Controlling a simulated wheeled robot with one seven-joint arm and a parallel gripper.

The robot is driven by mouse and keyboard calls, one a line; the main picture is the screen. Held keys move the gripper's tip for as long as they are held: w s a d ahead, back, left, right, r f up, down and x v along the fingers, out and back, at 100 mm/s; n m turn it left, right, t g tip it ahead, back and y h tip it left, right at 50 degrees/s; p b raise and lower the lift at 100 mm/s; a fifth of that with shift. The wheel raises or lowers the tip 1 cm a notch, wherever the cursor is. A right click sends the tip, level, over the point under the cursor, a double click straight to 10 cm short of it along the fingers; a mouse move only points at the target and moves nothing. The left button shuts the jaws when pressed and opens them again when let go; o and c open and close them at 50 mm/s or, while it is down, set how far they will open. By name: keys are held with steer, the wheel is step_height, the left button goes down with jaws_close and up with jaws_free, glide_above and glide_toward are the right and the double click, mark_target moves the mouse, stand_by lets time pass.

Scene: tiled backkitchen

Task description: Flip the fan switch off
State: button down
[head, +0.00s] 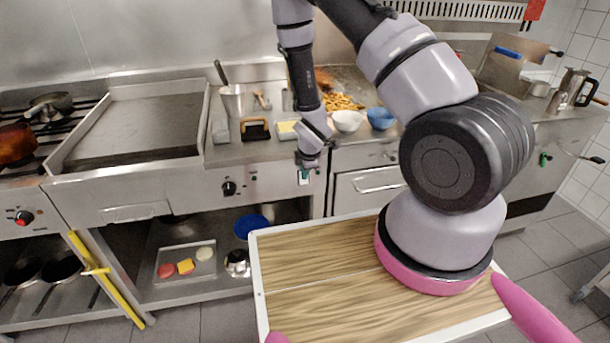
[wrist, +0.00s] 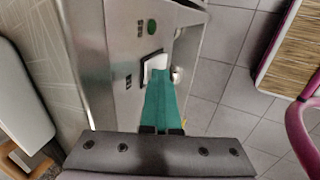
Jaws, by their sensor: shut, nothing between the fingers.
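The fan switch (wrist: 155,62) looks like a white rocker plate on the steel counter front, with small dark markings beside it. A green round light or button (wrist: 152,27) sits near it. My gripper (wrist: 162,76) has teal fingers, shut and empty, with the tips at the switch's edge and partly covering it. I cannot tell whether they touch. In the head view my gripper (head: 304,172) points down in front of the panel, and the switch (head: 303,180) shows as a small pale patch at its tips. Which way the switch is set is not clear.
A black knob (head: 229,188) is left of the switch on the same panel. White bowl (head: 347,121), blue bowl (head: 380,118) and several containers stand on the counter above. My wooden-topped base is below. A tray (head: 187,263) with food lies on the lower shelf.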

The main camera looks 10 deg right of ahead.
steer(key=shift+w+r, duration=0.15)
steer(key=shift+r, duration=0.7)
